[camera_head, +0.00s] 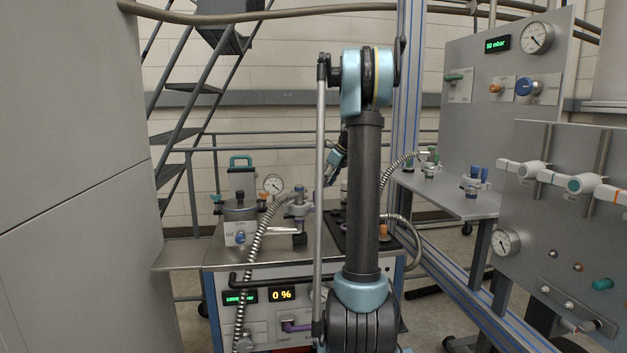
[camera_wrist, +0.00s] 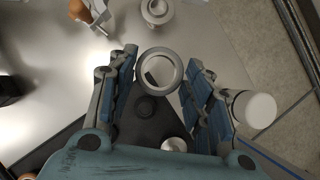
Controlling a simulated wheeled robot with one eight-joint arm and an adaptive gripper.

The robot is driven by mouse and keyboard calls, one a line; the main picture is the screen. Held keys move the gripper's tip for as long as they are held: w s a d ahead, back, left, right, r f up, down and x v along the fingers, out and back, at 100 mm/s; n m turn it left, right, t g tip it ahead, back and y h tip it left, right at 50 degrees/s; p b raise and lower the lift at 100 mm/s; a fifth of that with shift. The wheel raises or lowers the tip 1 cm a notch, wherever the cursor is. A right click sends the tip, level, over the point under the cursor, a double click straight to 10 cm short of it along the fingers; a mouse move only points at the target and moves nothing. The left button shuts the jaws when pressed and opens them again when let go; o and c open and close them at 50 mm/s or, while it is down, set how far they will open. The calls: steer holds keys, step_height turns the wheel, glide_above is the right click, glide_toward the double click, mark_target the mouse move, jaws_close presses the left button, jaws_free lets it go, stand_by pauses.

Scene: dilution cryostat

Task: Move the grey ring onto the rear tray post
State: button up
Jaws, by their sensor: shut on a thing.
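The grey ring (camera_wrist: 139,72) is between the fingertips of my gripper (camera_wrist: 160,62) in the wrist view, and the gripper is shut on it. Its open middle faces the camera. Below lies the dark tray (camera_wrist: 119,130), with a round dark post or fitting (camera_wrist: 146,107) under the ring's near edge. A pale round piece (camera_wrist: 174,145) is nearer the palm. In the head view my gripper (camera_head: 331,178) is small and partly hidden behind my arm, above the dark tray (camera_head: 346,238) on the bench. I cannot make out the ring there or tell which post is the rear one.
A white cylinder (camera_wrist: 255,109) stands beside the right finger. A pale ring-shaped fitting (camera_wrist: 157,11) and an orange-brown knob (camera_wrist: 80,10) are beyond the fingertips. On the bench (camera_head: 185,254) stand a pot with a green handle (camera_head: 240,182) and a ribbed hose (camera_head: 262,232).

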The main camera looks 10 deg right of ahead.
glide_above(335, 210)
steer(key=d, duration=0.1)
steer(key=f, duration=0.2)
steer(key=shift+s+d+f, duration=0.15)
steer(key=shift+s+f, duration=0.15)
steer(key=shift+s, duration=0.1)
steer(key=shift+f, duration=2.95)
steer(key=shift+f, duration=0.55)
steer(key=o, duration=0.9)
steer(key=shift+c, duration=0.2)
steer(key=w+a+r+v, duration=0.1)
steer(key=w+a+v, duration=0.1)
steer(key=v, duration=1.6)
steer(key=shift+r, duration=0.35)
